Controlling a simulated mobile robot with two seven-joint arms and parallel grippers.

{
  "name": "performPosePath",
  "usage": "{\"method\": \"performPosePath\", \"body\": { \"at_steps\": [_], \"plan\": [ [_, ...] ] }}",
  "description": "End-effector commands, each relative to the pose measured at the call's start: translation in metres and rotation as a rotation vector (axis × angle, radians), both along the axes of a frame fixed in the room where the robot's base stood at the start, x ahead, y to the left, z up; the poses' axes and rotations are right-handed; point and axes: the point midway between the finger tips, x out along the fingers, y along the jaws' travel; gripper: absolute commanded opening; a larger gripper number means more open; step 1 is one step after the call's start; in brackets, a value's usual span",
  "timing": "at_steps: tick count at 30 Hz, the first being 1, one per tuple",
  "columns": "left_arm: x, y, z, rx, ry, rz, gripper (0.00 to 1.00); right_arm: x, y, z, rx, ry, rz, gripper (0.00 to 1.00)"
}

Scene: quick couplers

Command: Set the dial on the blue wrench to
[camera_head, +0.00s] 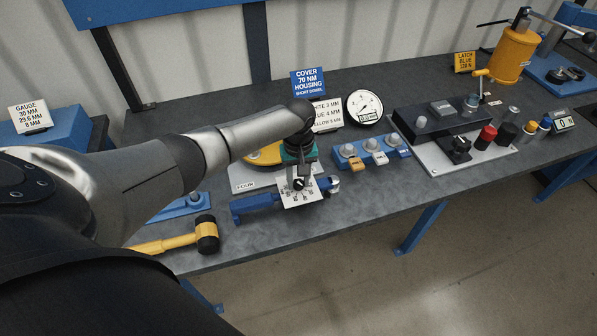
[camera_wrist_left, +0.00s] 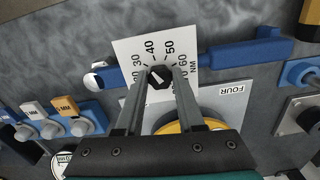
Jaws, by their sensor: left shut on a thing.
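The blue wrench (camera_head: 255,204) lies flat near the bench's front edge; its blue handle (camera_wrist_left: 245,52) also shows in the wrist view. A white dial plate (camera_head: 301,199) marked in NM sits on it, with numbers around 30, 40, 50 and 60 readable in the wrist view (camera_wrist_left: 127,48). A black knob (camera_wrist_left: 160,80) stands at the middle of the plate. My left gripper (camera_head: 299,178) points down over the plate, its two fingers shut on the knob from both sides. Which number the knob points to cannot be told clearly. My right gripper is not in view.
Behind the wrench is a plate marked FOUR (camera_head: 245,184) with a yellow round part (camera_head: 265,154). A yellow mallet (camera_head: 207,236) lies to the left. A blue block with several knobs (camera_head: 372,156) and a white fixture board (camera_head: 437,162) stand to the right.

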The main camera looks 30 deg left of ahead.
Motion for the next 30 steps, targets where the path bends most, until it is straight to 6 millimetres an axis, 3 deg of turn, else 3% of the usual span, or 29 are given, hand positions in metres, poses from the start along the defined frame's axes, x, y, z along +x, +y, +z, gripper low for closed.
{"method": "performPosePath", "body": {
  "at_steps": [9, 30],
  "plan": [
    [0.0, 0.0, 0.002, -0.002, -0.001, -0.24, 0.0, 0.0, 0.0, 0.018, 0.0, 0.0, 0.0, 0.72],
    [0.0, 0.001, 0.0, 0.0, -0.001, -0.906, 0.0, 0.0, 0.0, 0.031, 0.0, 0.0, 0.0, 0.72]
  ]
}}
